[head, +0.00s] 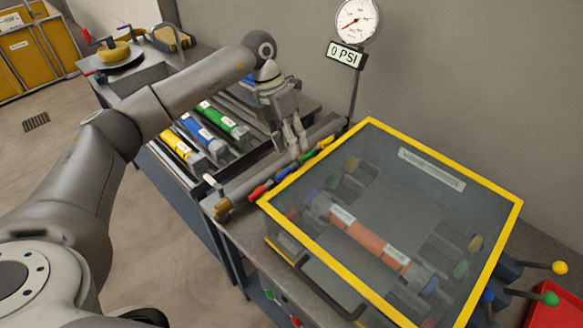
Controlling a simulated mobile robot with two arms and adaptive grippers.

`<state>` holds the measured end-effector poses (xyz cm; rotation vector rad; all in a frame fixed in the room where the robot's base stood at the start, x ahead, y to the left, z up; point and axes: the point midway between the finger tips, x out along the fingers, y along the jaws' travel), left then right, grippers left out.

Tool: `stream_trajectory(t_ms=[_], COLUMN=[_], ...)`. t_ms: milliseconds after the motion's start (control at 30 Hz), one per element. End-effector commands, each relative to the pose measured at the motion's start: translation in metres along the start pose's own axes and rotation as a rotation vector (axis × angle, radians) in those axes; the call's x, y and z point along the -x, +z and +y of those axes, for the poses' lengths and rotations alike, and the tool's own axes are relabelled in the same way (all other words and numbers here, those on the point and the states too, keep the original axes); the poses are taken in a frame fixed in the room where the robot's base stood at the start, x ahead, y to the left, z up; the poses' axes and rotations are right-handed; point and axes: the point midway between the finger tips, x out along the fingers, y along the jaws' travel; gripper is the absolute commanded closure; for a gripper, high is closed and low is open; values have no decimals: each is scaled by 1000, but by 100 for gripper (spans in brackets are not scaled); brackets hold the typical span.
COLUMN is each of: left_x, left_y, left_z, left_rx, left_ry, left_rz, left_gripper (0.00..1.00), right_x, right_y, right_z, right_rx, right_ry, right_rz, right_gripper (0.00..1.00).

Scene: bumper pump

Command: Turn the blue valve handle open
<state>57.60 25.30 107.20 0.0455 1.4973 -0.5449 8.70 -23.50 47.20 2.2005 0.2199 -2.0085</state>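The blue valve handle (284,173) is one of a row of coloured handles along the pipe at the left edge of the yellow-framed case. It sits between the red handle (260,191) and the green handle (308,158); the yellow handle (325,142) is farthest back. My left gripper (298,151) points down just behind the blue handle, close to the green one. Its fingers are near each other, but the gap is too small to judge, and I cannot tell whether they touch a handle. My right gripper is out of view.
The transparent case (493,228) fills the bench on the right, with an orange cylinder (370,242) inside. A gauge (357,20) and a "0 PSI" display (345,55) stand behind. Yellow, blue and green cylinders (224,121) lie on a rack at left. Ball-ended levers (558,267) stick out at right.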

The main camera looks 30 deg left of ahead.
Motion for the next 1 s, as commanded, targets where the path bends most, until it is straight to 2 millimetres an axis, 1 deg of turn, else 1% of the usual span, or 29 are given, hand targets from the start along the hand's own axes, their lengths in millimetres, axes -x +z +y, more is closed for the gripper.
stream_trajectory(t_ms=[33, 100, 167, 267, 367, 600, 733, 900, 1000], left_x=[11, 20, 24, 21, 7, -38, -60, -76, -80], left_y=[-6, -14, -18, -22, -24, -27, -29, -30, -30], left_z=[15, 27, 34, 38, 38, 43, 44, 47, 48], left_rx=[21, 40, 51, 59, 58, 56, 56, 55, 55], left_ry=[44, 84, 104, 116, 114, 112, 111, 112, 112], left_rz=[29, 61, 78, 92, 94, 93, 91, 89, 88], left_gripper=[64, 64, 64, 64, 64, 64, 64, 64, 64], right_x=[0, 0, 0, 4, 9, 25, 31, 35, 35], right_y=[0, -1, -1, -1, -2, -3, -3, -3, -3], right_z=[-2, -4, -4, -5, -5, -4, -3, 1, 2], right_rx=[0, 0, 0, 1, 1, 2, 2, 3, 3], right_ry=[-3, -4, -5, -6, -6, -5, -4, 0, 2], right_rz=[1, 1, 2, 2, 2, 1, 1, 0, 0], right_gripper=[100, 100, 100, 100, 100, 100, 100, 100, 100])
